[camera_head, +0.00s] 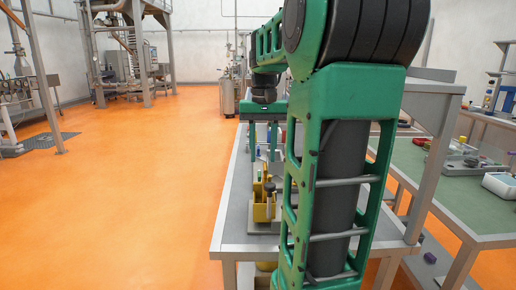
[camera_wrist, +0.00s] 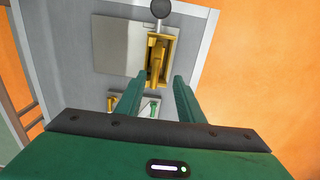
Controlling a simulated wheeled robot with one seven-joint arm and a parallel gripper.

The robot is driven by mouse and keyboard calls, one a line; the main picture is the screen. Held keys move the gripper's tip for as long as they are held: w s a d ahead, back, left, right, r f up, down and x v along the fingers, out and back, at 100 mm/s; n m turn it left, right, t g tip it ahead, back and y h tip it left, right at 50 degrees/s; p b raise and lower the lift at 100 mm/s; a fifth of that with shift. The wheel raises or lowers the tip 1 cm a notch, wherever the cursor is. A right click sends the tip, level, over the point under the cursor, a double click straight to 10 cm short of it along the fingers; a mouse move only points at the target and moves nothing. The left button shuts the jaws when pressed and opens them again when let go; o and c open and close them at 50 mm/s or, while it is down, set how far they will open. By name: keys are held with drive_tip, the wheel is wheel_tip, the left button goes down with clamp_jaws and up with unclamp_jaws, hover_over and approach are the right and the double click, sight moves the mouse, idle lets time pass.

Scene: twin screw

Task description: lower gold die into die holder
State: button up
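My gripper (camera_head: 263,157) points down over the bench, with its two green fingers apart. The wrist view also shows my gripper (camera_wrist: 159,80) with a wide gap and nothing held. A yellow device (camera_wrist: 158,62) with a dark ball knob stands on a metal plate, ahead of the fingertips. It also shows in the head view (camera_head: 263,212), nearer the camera than my gripper. A small white tray (camera_wrist: 127,100) with a gold piece (camera_wrist: 112,104) and a green piece (camera_wrist: 154,106) lies partly hidden behind the fingers. I cannot tell surely which piece is the gold die or the holder.
The grey bench (camera_head: 233,190) has a pale rim. My arm hides much of its right side. A second bench with a green top (camera_head: 420,177) stands at the right, holding trays and small items.

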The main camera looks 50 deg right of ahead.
sight(264, 178)
drive_tip(key=f, duration=0.9)
drive_tip(key=shift+s+d+f, duration=0.2)
drive_tip(key=shift+d+f, duration=0.05)
drive_tip(key=shift+d, duration=0.1)
clamp_jaws()
drive_tip(key=c, duration=0.8)
unclamp_jaws()
clamp_jaws()
drive_tip(key=shift+w+a+r, duration=0.1)
drive_tip(key=shift+r, duration=0.2)
drive_tip(key=shift+r, duration=6.45)
